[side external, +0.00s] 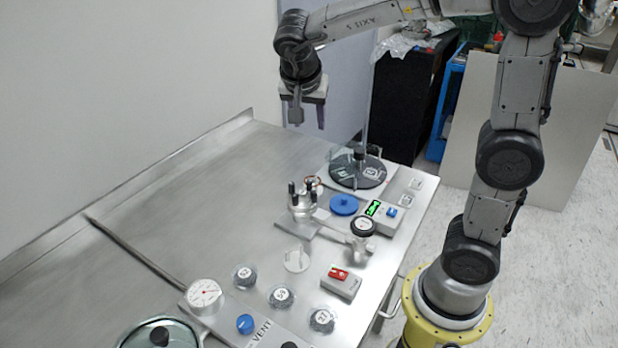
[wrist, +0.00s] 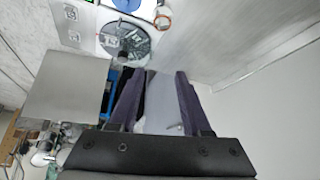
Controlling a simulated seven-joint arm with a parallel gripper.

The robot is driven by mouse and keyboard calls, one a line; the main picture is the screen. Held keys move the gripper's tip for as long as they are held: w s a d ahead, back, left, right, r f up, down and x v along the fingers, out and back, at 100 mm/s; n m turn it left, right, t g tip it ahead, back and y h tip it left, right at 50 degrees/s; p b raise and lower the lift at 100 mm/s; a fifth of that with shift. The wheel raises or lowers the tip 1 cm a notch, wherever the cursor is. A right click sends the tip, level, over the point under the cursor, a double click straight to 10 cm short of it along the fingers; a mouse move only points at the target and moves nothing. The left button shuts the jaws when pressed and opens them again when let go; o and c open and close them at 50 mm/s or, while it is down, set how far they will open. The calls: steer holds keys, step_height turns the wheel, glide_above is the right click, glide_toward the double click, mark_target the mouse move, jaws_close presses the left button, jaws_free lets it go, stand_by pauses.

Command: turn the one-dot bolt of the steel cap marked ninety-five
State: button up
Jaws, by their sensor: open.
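Three round steel caps with pale number labels, the left one (side external: 244,275), the middle one (side external: 281,297) and the right one (side external: 321,318), sit in a row near the front of the steel table in the side external view. Their numbers and any dots are too small to read surely, so I cannot tell which is ninety-five. A steel fitting (side external: 303,204) with upright black-topped posts stands farther back. My gripper (side external: 309,118) is open and empty, high above the table's back end, far from the caps. Its two fingers also show in the wrist view (wrist: 160,74).
A dark disc (side external: 345,179) with a black knob lies at the table's back right. It also shows in the wrist view (wrist: 125,42). The table's left side is mostly clear.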

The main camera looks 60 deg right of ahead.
mark_target(309, 181)
steer(key=s+a+f+y, duration=0.2)
steer(key=s+a, duration=0.1)
steer(key=a, duration=0.3)
steer(key=shift+g, duration=0.4)
steer(key=x, duration=1.3)
steer(key=shift+w+d, duration=0.25)
steer(key=shift+d, duration=0.15)
jaws_close()
